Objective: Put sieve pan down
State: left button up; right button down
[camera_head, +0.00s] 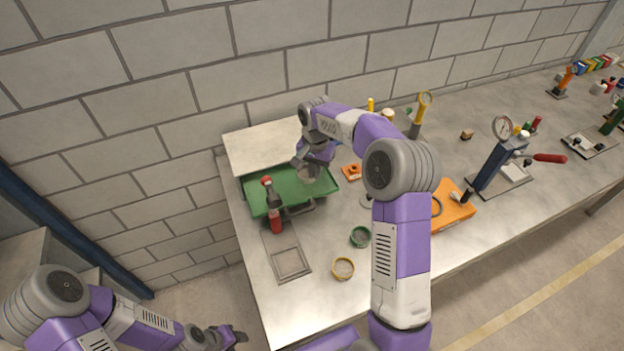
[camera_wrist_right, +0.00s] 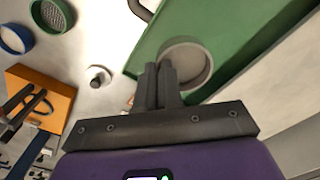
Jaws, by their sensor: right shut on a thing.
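The sieve pan (camera_head: 309,174) is a shallow grey round pan. It is at the right part of the green tray (camera_head: 270,184) in the head view. In the wrist view the pan (camera_wrist_right: 190,62) appears over the green tray surface (camera_wrist_right: 235,35). My right gripper (camera_head: 300,163) is shut on the pan's rim, and its fingers (camera_wrist_right: 160,75) overlap the near left edge. I cannot tell whether the pan touches the tray. My left gripper (camera_head: 235,336) is low at the left, away from the table, and its jaws are too small to read.
A square frame plate (camera_head: 288,258), a green ring (camera_head: 360,237) and a yellow ring (camera_head: 343,269) lie in front. An orange block (camera_head: 452,213) and a gauge press (camera_head: 499,160) are to the right.

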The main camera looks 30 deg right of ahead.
jog(key=shift+f, duration=2.25)
jog(key=shift+f, duration=0.15)
jog(key=c, duration=1.3)
grip_release()
notch_tip(320, 180, up, 12)
jog(key=shift+r+p, duration=0.2)
jog(key=shift+p, duration=0.25)
jog(key=shift+f, duration=0.1)
